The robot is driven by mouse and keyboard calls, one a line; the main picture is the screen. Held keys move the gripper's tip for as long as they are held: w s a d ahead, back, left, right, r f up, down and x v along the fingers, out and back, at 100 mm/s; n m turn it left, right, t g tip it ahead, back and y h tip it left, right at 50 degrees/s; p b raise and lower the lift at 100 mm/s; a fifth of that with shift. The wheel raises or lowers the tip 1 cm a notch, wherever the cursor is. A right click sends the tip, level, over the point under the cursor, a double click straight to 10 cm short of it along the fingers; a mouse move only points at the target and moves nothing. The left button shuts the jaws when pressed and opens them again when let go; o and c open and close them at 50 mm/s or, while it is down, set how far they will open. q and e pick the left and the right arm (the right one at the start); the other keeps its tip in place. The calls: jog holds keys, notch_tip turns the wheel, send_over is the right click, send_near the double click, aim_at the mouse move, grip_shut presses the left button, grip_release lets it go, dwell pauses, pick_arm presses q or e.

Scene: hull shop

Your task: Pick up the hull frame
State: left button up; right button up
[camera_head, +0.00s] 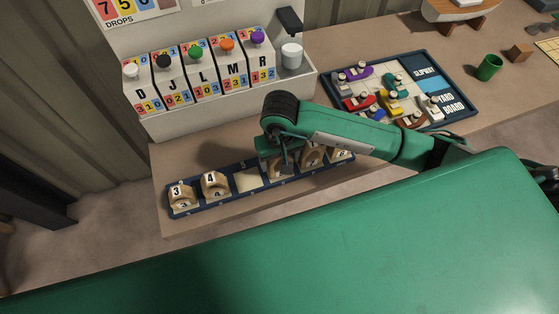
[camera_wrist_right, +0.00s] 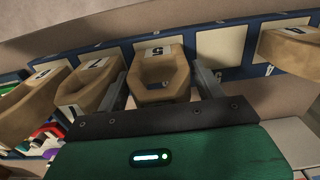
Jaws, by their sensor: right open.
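Wooden hull frames with number tags sit in a row on a dark blue rack (camera_head: 230,203) at the table's front edge. Frame 3 (camera_head: 182,196) and frame 4 (camera_head: 214,185) stand at the left. A bare pale slot (camera_head: 248,180) follows, then several more frames partly hidden by my right arm. My right gripper (camera_wrist_right: 160,88) is open, with one finger on each side of a frame whose tag looks like 5 (camera_wrist_right: 159,73). I cannot tell whether the fingers touch it. In the head view the gripper (camera_head: 281,165) is just over the rack. My left gripper is out of view.
A white dispenser with lettered, coloured-knob columns (camera_head: 200,80) stands behind the rack. A blue-rimmed yard board (camera_head: 400,92) with coloured pieces lies beyond my right arm. A green cup (camera_head: 489,67) and a wooden block (camera_head: 521,53) are farther right.

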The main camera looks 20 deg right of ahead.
jog(key=shift+f, duration=0.15)
jog(key=c, duration=0.8)
